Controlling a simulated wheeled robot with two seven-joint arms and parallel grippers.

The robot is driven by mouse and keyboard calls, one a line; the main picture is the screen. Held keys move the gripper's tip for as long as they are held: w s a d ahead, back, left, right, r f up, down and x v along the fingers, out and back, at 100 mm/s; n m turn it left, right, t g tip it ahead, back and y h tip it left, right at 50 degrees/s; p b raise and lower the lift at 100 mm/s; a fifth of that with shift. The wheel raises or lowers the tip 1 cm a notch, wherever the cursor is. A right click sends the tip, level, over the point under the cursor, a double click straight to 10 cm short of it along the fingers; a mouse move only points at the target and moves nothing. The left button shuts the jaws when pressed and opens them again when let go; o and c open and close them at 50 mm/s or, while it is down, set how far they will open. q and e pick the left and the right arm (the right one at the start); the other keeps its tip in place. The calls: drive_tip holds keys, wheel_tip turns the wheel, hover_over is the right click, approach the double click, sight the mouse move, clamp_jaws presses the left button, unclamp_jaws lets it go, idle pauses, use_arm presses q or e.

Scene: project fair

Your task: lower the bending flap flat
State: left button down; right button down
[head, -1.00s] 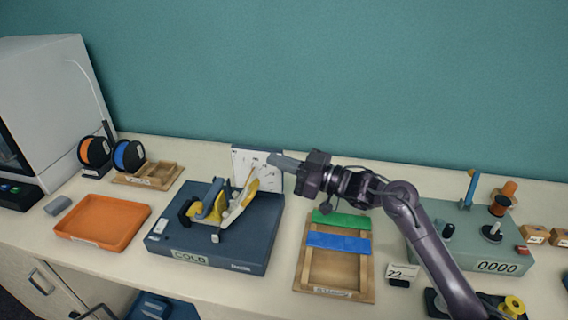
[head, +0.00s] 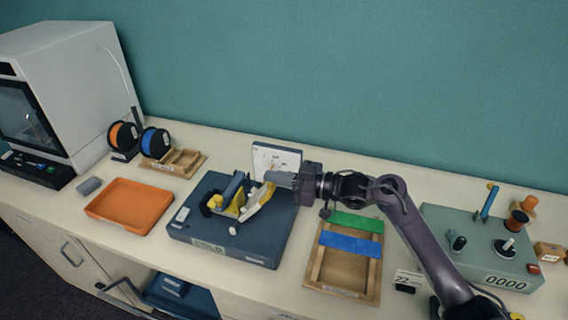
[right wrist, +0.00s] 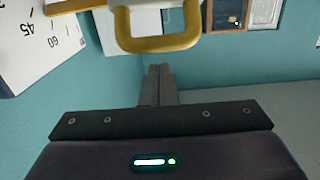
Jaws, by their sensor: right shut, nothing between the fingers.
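The bender has a flat dark blue base (head: 222,243) on the counter. Its bending flap (head: 257,203), pale with yellow edges, is tilted up from the base. In the right wrist view a yellow loop handle (right wrist: 158,45) shows large, just beyond my fingertips. My right gripper (head: 268,178) is shut and empty at the raised upper end of the flap. Its closed fingers (right wrist: 160,72) point toward the handle; I cannot tell whether they touch it. A white card with angle marks (head: 277,157) stands behind the base. My left gripper is out of view.
An orange tray (head: 128,207) lies left of the base. A wooden tray (head: 347,272) with green and blue strips lies to the right. A grey-green counter box (head: 480,260) stands farther right. Filament spools (head: 156,143) stand at the back left.

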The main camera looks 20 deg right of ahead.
drive_tip(key=shift+s+d+f, duration=0.25)
drive_tip(key=shift+d+f, duration=0.1)
drive_tip(key=shift+f, duration=0.35)
drive_tip(key=shift+f, duration=0.1)
drive_tip(key=s+d+f+t+y+b, duration=0.1)
drive_tip(key=s+d+f+y+b, duration=0.1)
drive_tip(key=b, duration=0.5)
wheel_tip(320, 180, down, 3)
drive_tip(key=shift+s+d+r+b, duration=0.1)
drive_tip(key=shift+s+d+b, duration=0.15)
drive_tip(key=shift+d, duration=0.5)
drive_tip(key=shift+w, duration=0.1)
